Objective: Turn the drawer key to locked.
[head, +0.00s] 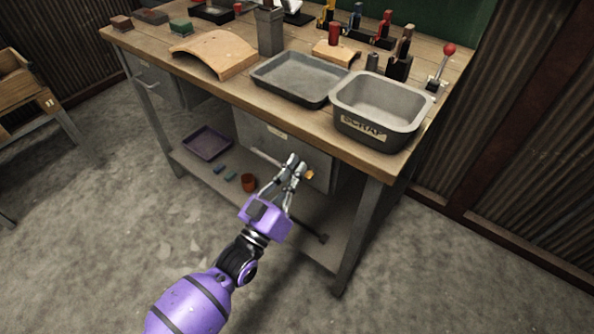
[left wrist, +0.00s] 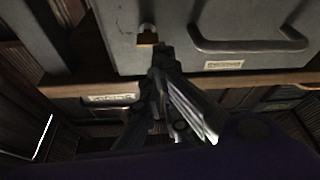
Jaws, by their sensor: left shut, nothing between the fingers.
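The drawer (head: 260,138) is a grey metal front under the bench top. A small brass-orange key (head: 310,174) shows at its right part, and it also shows in the left wrist view (left wrist: 147,39) under a round lock stub. My left gripper (head: 294,160) is shut and empty, in front of the drawer and just left of the key in the head view. In the left wrist view its fingertips (left wrist: 162,52) are close beside the key; I cannot tell whether they touch. The key's exact angle is too small to read. My right gripper is not in view.
A drawer handle (left wrist: 250,44) and a label (left wrist: 224,65) are on the drawer face. The bench top above holds a scrap bin (head: 365,128), a grey tray (head: 262,82) and tools. The lower shelf holds a purple tray (head: 206,143) and an orange-brown cup (head: 248,182).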

